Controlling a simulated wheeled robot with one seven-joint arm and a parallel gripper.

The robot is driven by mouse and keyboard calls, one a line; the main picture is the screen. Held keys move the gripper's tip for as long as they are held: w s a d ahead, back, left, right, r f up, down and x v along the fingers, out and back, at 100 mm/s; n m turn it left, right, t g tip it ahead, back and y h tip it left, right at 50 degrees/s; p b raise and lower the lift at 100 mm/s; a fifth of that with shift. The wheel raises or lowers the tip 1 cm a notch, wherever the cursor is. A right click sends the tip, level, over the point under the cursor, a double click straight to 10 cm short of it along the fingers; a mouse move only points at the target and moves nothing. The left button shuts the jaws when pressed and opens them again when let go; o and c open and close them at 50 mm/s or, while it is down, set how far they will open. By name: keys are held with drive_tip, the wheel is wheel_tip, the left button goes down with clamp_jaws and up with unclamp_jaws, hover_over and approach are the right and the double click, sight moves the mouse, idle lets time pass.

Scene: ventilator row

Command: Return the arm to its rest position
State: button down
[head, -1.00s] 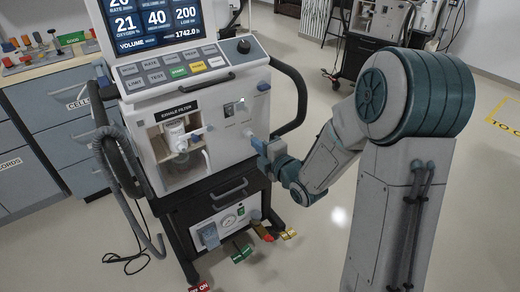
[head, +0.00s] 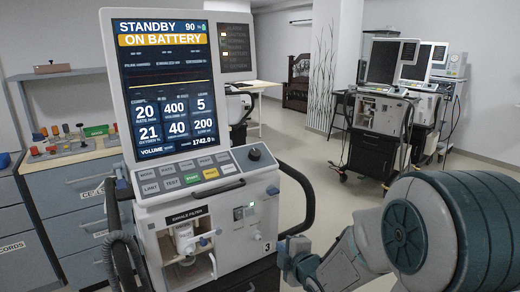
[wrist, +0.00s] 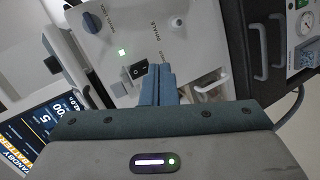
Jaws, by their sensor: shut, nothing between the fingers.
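My gripper (head: 286,250) is at the lower right of the ventilator's front in the head view. My arm comes in from the lower right. In the wrist view the gripper's fingers (wrist: 158,86) are together with nothing between them. They point at the ventilator's white front panel (wrist: 140,30), just below a black rocker switch (wrist: 138,70) in the picture. A green light (wrist: 122,52) is lit beside the switch. The gap between fingertips and panel is hard to judge. The ventilator (head: 225,225) stands upright, and its screen (head: 165,90) reads STANDBY and ON BATTERY.
A grey hose (head: 125,255) hangs at the ventilator's left, and a dark handle (head: 305,195) curves out at its right. A drawer cabinet (head: 70,195) stands at the left. More ventilators (head: 385,110) stand behind at the right. Open floor (head: 335,190) lies between.

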drive_tip(key=s+d+r+m+g+h+p, duration=0.55)
drive_tip(key=s+d+r+m+p, duration=0.2)
drive_tip(key=s+r+m, duration=0.35)
drive_tip(key=s+d+r+m+g+p, duration=0.1)
drive_tip(key=s+r+m+g+p, duration=0.3)
drive_tip(key=s+m, duration=0.5)
drive_tip(key=s+r, duration=0.2)
drive_tip(key=s, duration=0.2)
drive_tip(key=shift+s+r+p, duration=0.2)
drive_tip(key=shift+s+p, duration=0.1)
drive_tip(key=shift+p, duration=0.05)
drive_tip(key=shift+g, duration=0.25)
